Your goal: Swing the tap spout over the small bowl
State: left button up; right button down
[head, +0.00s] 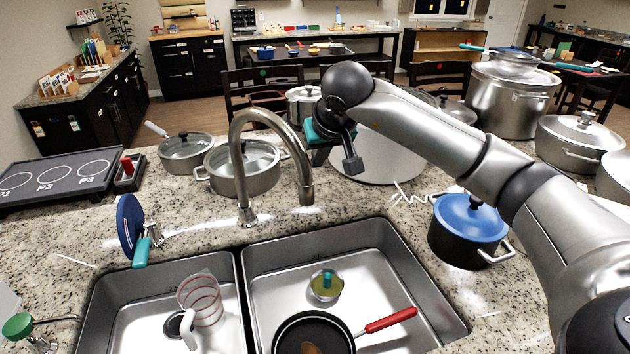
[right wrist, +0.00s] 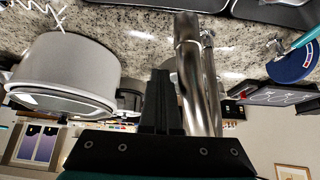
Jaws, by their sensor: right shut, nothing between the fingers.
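The steel tap spout (head: 240,135) rises from its base behind the divider between two sinks. It arches right, its mouth (head: 306,198) above the right sink's back edge. The small bowl (head: 326,290), with yellow-green inside and a teal piece at its rim, sits in the right sink, nearer me than the mouth. My right gripper (head: 318,138) is just right of the arch. In the right wrist view its dark fingers (right wrist: 163,100) are shut and empty, beside the steel tap tube (right wrist: 194,75); whether they touch is unclear. My left gripper is not in view.
A dark pan (head: 314,335) with a red handle lies in front of the bowl. A blue-lidded pot (head: 468,230) is right of the sinks. Lidded pans (head: 245,178) and a large pale pot (head: 378,160) stand behind the tap.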

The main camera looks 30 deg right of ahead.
jog(key=s+a, duration=0.2)
jog(key=a, duration=0.4)
jog(key=shift+s+a, duration=0.2)
jog(key=shift+s, duration=0.1)
jog(key=a, duration=0.8)
jog(key=shift+p, duration=0.3)
jog(key=shift+a, duration=0.1)
jog(key=w+a, duration=0.2)
jog(key=a, duration=0.5)
jog(key=shift+w+a+b, duration=0.2)
jog(key=shift+w+b, duration=0.05)
jog(key=shift+b, duration=0.2)
jog(key=shift+a, duration=0.1)
